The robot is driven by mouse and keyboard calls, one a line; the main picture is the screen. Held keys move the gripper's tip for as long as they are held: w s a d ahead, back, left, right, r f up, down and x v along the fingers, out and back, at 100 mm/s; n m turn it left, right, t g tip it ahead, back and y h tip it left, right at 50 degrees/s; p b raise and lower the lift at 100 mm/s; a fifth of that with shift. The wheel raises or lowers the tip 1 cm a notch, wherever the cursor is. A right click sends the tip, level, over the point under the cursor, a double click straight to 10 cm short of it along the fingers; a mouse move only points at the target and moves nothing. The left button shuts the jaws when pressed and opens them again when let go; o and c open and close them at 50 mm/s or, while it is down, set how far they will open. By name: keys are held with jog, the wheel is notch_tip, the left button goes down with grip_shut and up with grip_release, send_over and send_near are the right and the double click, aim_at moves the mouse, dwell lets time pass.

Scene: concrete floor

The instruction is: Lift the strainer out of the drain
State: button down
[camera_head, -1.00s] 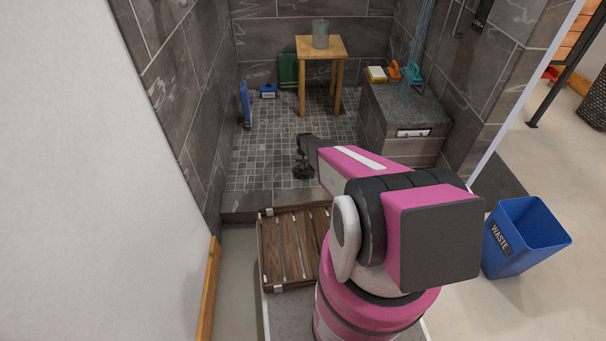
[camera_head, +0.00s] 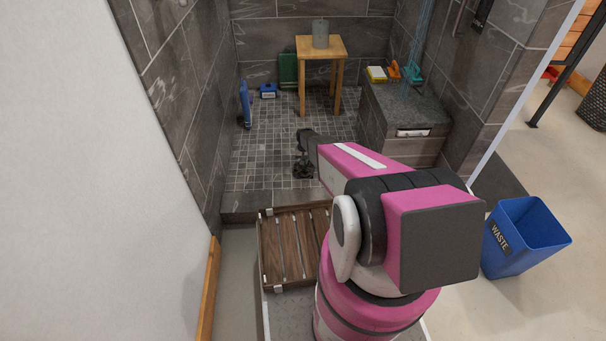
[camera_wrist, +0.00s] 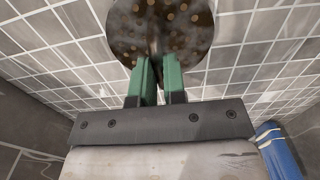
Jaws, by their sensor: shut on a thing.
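The strainer (camera_wrist: 180,28) is a round, dark, rust-specked disc with small holes, at the top of the wrist view and cut off by its edge. My gripper (camera_wrist: 158,70) has its two green fingers closed on a thin dark upright part at the strainer's middle. In the head view my gripper (camera_head: 302,162) points down over the tiled shower floor, with the dark strainer (camera_head: 303,173) just under it. The drain is hidden beneath the strainer and gripper. I cannot tell how far the strainer is from the floor.
A wooden stool (camera_head: 321,46) with a grey canister stands at the back. A stone bench (camera_head: 405,105) with cleaning items is at right. A blue object (camera_head: 245,103) leans on the left wall. A slatted wooden mat (camera_head: 290,248) and a blue waste bin (camera_head: 522,240) are nearer.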

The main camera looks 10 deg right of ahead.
jog(key=shift+r, duration=1.1)
jog(key=shift+r, duration=0.1)
